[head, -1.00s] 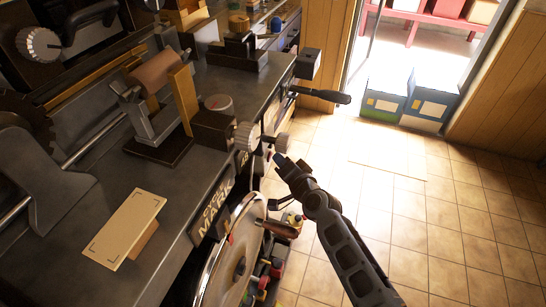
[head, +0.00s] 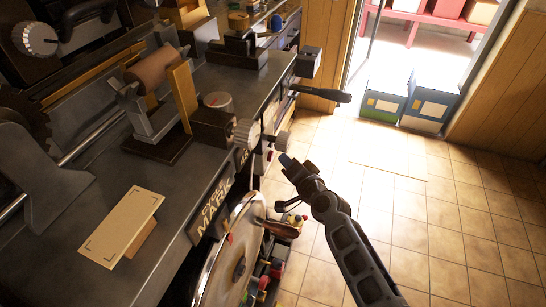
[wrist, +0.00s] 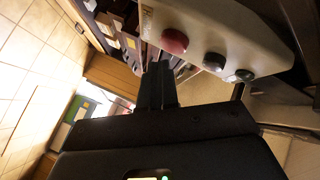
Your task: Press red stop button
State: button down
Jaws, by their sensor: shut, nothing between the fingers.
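The red stop button (wrist: 173,41) shows in the wrist view as a round red cap on a pale control panel (wrist: 225,25). Two darker round buttons (wrist: 214,61) (wrist: 244,75) sit beside it on the same panel. My gripper (wrist: 157,80) is shut and empty, its fingertips just below the red button in the picture; I see no contact. In the head view my gripper (head: 287,162) is off the front edge of the machine bench, to the right of a small red spot (head: 270,156) that may be the button. The panel face is not clear there.
The machine bench (head: 85,195) fills the left, with a knob (head: 246,133) and a black-handled lever (head: 325,94) near its front edge. A large wheel (head: 225,265) stands below. Open tiled floor (head: 440,220) lies right; blue boxes (head: 430,95) stand by the doorway.

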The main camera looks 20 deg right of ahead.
jog(key=shift+s+d+b, duration=0.55)
jog(key=shift+s+d, duration=0.2)
jog(key=shift+d, duration=0.3)
jog(key=shift+s+d+b, duration=0.55)
jog(key=shift+s+d, duration=0.2)
jog(key=shift+d, duration=0.25)
